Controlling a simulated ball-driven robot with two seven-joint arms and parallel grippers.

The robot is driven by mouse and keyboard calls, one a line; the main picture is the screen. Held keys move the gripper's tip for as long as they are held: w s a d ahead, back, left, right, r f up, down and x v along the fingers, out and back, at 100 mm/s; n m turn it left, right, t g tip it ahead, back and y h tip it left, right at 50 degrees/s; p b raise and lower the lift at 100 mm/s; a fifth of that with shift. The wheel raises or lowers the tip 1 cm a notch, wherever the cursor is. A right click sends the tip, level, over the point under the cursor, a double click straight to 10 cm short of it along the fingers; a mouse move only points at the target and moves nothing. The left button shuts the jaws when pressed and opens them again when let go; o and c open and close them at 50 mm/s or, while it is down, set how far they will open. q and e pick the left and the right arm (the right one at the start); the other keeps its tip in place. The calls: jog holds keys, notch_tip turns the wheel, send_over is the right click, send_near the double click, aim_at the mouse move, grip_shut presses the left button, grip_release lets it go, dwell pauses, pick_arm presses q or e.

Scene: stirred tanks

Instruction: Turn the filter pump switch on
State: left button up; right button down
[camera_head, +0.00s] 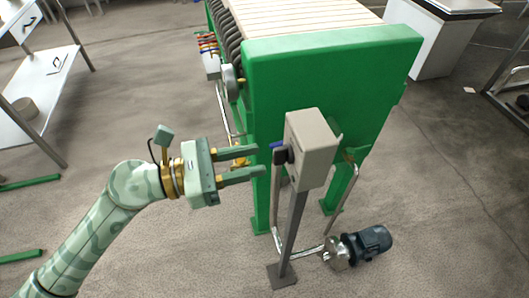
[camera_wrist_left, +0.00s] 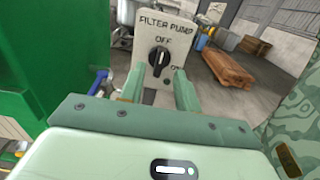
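The filter pump switch is a grey box (camera_head: 315,145) on a post in the head view. Its face shows in the left wrist view (camera_wrist_left: 183,28), lettered FILTER PUMP, with OFF above and ON at the lower right. A black rotary knob (camera_wrist_left: 158,60) is on that face; its long handle looks near upright, toward OFF. My left gripper (camera_head: 262,161) is open and empty, its fingers pointing at the knob's side of the box. In the wrist view the fingers lie left and right of the knob's lower part; contact cannot be told. My right gripper is not in view.
A large green filter press (camera_head: 330,75) stands close behind the switch box. A pump motor (camera_head: 366,243) and pipes sit on the floor near the post's foot (camera_head: 282,275). A metal shelf table (camera_head: 40,95) is at the left. The floor between is open.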

aim_at(282, 155)
pick_arm(q)
jog(key=shift+x, duration=1.75)
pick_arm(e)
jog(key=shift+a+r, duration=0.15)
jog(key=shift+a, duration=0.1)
pick_arm(q)
grip_shut()
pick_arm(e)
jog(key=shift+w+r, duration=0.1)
